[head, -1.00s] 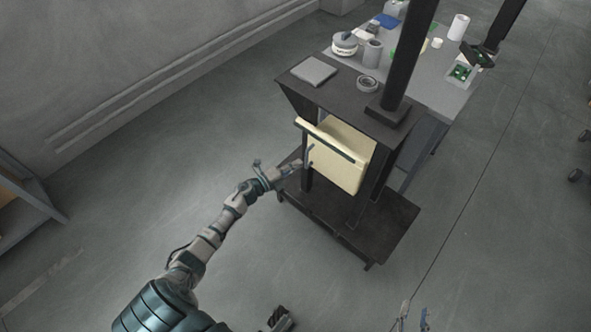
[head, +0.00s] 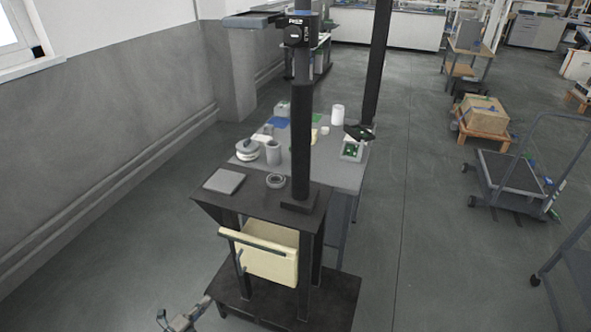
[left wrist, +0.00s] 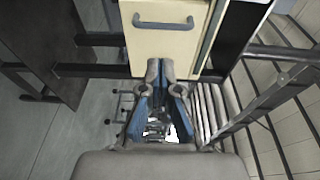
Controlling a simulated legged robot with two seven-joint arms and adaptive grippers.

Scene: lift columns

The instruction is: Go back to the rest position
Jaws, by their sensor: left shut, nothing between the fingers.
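My left gripper (head: 205,303) is at the bottom edge of the head view, low and to the left of the dark workstation (head: 250,208). Its fingers (left wrist: 160,70) show in the left wrist view, shut and empty. They point towards a cream drawer front (left wrist: 165,45) with a dark handle (left wrist: 163,22). The same cream drawer (head: 268,262) hangs under the workstation top in the head view, with a dark bar across its upper edge. The gripper appears apart from the drawer. My right gripper is out of view.
A black column (head: 301,140) rises from the workstation. Behind it a grey table (head: 345,176) holds a kettle-like pot, cylinders and a green-lit device. A flat cart (head: 512,172) and a boxed pallet (head: 483,116) stand at right. The floor left of the workstation is clear.

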